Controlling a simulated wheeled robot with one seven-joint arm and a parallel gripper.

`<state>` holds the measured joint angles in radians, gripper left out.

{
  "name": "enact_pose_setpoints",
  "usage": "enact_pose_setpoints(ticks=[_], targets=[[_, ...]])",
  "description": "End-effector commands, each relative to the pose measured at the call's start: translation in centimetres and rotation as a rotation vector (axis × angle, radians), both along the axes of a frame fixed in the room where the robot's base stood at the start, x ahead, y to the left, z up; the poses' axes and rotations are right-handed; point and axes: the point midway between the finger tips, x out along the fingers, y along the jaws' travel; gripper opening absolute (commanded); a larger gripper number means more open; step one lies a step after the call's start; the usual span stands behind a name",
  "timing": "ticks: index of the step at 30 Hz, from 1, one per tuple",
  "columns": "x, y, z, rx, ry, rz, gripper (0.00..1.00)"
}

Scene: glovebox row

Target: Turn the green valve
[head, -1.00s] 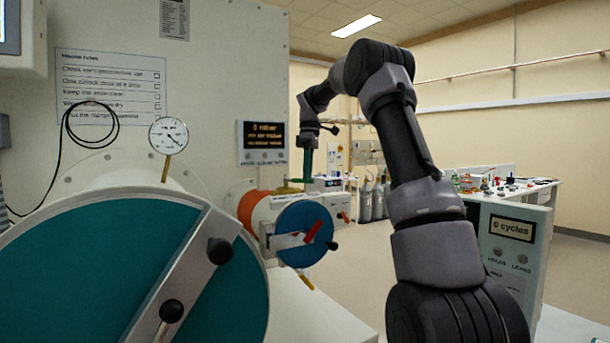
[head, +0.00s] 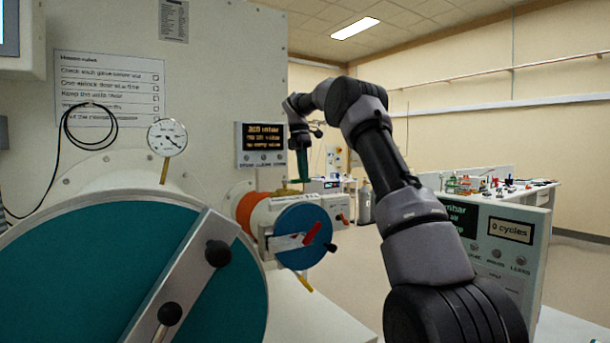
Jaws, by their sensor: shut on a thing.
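The green valve (head: 302,166) shows as a narrow upright green handle above the small airlock chamber, right of its brass stem. My gripper (head: 300,144) reaches it from above and is shut on the top of the green handle. The fingers are small and dark at this distance, and the arm's wrist partly covers them. The handle's lower end and its arm to the stem are hard to make out.
The small chamber (head: 257,214) has a blue round door (head: 303,232) with a red handle. A large teal door (head: 90,270) fills the lower left. A lit display (head: 263,145) hangs behind the valve. A grey panel (head: 500,250) stands at right.

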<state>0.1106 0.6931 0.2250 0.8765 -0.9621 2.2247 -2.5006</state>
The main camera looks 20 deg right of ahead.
Motion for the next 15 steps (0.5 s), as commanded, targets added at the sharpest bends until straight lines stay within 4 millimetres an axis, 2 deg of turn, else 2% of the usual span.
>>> enact_pose_setpoints(ticks=[15], targets=[[0.50,0.17,0.08,0.000,-0.002,0.076,0.00]])
